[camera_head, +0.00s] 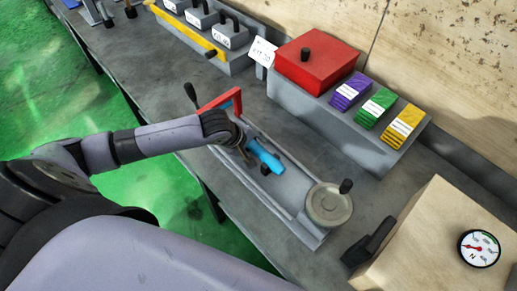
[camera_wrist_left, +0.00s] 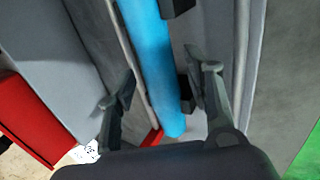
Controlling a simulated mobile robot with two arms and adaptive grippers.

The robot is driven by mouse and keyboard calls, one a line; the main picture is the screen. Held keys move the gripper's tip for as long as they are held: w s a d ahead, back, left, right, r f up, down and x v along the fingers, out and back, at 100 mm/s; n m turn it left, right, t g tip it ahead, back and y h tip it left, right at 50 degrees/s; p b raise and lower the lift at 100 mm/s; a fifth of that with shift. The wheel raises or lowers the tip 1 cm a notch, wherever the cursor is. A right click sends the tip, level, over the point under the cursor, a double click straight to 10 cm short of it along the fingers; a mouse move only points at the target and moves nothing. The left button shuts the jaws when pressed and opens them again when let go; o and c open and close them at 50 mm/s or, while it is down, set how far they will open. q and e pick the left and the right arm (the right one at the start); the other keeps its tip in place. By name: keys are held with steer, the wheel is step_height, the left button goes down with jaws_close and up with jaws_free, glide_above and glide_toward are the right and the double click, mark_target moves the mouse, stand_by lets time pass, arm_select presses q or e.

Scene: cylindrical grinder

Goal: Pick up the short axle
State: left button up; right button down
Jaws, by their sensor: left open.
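A blue cylinder, which looks like the short axle (camera_head: 264,156), lies in the grey machine bed on the bench, partly covered by my gripper in the head view. In the left wrist view the blue axle (camera_wrist_left: 153,70) runs lengthwise between the two fingers, with dark blocks close to its right side. My left gripper (camera_head: 243,153) is over the axle's near-left part. Its fingers also show in the left wrist view (camera_wrist_left: 160,82), spread apart with a gap on each side of the axle. My right gripper is not in view.
The grey grinder bed (camera_head: 309,238) has a round handwheel (camera_head: 329,204) at its right end and a red frame (camera_head: 233,97) at its left. Behind stands a grey holder with a red box (camera_head: 314,64) and coloured packs (camera_head: 350,91). A wooden gauge box (camera_head: 435,235) is at right.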

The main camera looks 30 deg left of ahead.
arm_select(q)
steer(key=shift+c, duration=0.4)
jaws_close()
stand_by(0.4)
steer(key=shift+r, duration=0.1)
